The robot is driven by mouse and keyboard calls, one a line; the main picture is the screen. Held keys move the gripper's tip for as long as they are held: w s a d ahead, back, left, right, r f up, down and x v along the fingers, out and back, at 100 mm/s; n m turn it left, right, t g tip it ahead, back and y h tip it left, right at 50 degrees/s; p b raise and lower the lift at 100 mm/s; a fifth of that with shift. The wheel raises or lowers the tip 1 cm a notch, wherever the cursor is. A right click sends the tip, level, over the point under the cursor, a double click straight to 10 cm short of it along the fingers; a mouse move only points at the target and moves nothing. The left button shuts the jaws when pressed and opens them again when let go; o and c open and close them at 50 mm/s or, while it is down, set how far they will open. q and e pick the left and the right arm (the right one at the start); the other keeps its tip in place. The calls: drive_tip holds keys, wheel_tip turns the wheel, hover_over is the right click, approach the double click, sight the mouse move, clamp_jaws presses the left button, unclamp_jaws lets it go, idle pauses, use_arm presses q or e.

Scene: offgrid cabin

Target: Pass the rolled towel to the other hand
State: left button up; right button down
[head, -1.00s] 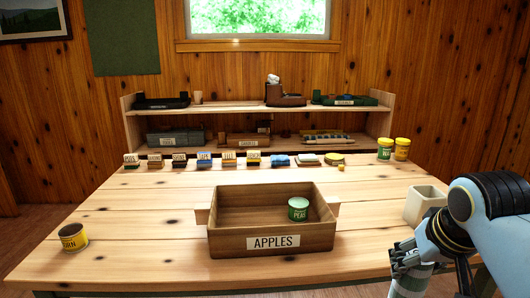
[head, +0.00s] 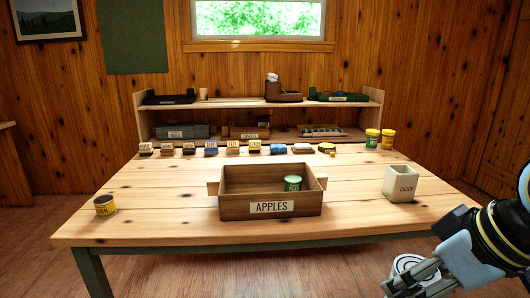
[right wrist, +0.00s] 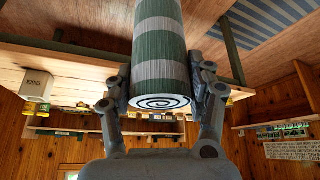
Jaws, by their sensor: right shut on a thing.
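The rolled towel (right wrist: 159,50) has green and pale grey stripes and a spiral end. My right gripper (right wrist: 160,88) is shut on it, with one finger on each side, in the right wrist view. In the head view the towel's spiral end (head: 408,263) shows at the bottom right, beside my right gripper (head: 402,280), in front of the table's front edge. The rest of the towel is partly hidden there by the fingers and cut off by the frame. My left gripper is in neither current view.
Several small items line the back, before a shelf (head: 225,107). Floor in front is clear.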

drive_tip(key=shift+s+d+r+y+p, duration=0.1)
drive_tip(key=shift+d+y+p, duration=0.05)
drive_tip(key=shift+y+p, duration=0.55)
drive_tip(key=shift+y, duration=0.4)
drive_tip(key=shift+d+m+y+p, duration=0.1)
drive_tip(key=shift+m+y+p, duration=0.3)
drive_tip(key=shift+y+p, duration=0.1)
drive_tip(key=shift+y, duration=0.6)
drive_tip(key=shift+f+m+y+b, duration=0.4)
drive_tip(key=shift+y+b, duration=0.1)
drive_tip(key=shift+y, duration=0.5)
drive_tip(key=shift+m+t+y+b, duration=0.3)
drive_tip(key=shift+t+y+b, duration=0.1)
drive_tip(key=shift+y+b, duration=0.6)
drive_tip(key=shift+a+r+y+b, duration=0.2)
drive_tip(key=shift+y+b, duration=0.15)
drive_tip(key=shift+y, duration=0.15)
use_arm(q)
drive_tip(key=shift+s+f, duration=0.65)
drive_tip(key=shift+s, duration=0.3)
use_arm(e)
drive_tip(key=shift+r, duration=0.15)
